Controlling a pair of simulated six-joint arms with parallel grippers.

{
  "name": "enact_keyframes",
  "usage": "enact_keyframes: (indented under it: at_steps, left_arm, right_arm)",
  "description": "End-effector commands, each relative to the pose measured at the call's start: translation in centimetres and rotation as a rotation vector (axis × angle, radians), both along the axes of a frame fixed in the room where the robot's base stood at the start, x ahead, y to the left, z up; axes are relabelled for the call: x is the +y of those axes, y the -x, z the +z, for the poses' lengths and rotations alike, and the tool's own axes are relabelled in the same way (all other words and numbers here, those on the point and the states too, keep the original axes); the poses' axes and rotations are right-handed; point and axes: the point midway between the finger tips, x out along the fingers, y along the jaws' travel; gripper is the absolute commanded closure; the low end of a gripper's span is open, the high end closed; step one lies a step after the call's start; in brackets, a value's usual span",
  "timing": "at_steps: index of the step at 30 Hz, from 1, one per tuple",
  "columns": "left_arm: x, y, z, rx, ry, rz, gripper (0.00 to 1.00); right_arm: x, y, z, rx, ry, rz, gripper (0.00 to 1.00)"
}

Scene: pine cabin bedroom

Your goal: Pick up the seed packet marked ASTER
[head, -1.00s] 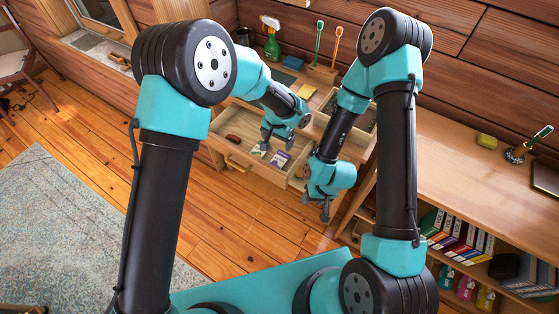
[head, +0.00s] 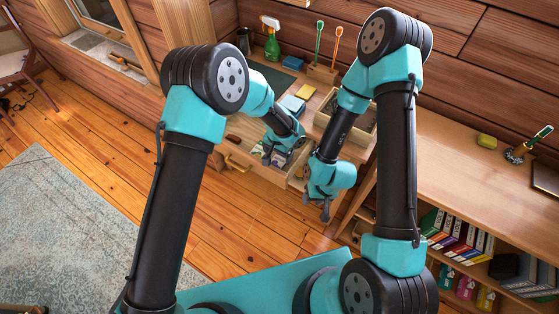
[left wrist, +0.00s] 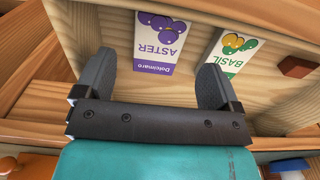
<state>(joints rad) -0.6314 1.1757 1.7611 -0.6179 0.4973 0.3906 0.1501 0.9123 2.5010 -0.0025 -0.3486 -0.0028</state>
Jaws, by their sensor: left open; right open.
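The ASTER seed packet (left wrist: 160,42) is white with purple flower shapes and a purple band. It lies flat in the open wooden drawer (head: 232,152). The BASIL packet (left wrist: 232,52), with yellow and green shapes, lies beside it. In the left wrist view, my left gripper (left wrist: 157,65) is open, with its fingers to either side of the ASTER packet's lower part; the height gap is unclear. In the head view, my left gripper (head: 277,160) is over the drawer and largely hides the packets. My right gripper (head: 319,213) is open and empty, in front of the drawer's right end.
A dark red item (head: 232,138) lies in the drawer; a reddish block (left wrist: 297,67) shows in the left wrist view. Drawer walls surround the packets.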

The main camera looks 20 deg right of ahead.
Motion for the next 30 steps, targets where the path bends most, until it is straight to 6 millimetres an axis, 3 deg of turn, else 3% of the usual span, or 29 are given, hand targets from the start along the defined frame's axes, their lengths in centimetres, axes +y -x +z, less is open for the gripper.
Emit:
enact_keyframes:
  at_steps: [9,24,30]
  left_arm:
    - [-0.2,0.2,-3.8,0.001,0.000,-0.001,0.12]
    - [-0.2,0.1,-3.9,0.001,0.001,-0.001,0.12]
    - [-0.2,0.2,-3.9,0.001,0.001,-0.001,0.30]
  right_arm:
    - [0.0,0.0,0.0,0.000,0.000,0.000,0.57]
    - [0.0,0.0,0.0,0.000,0.000,0.000,0.57]
    - [0.0,0.0,0.0,0.000,0.000,0.000,0.57]
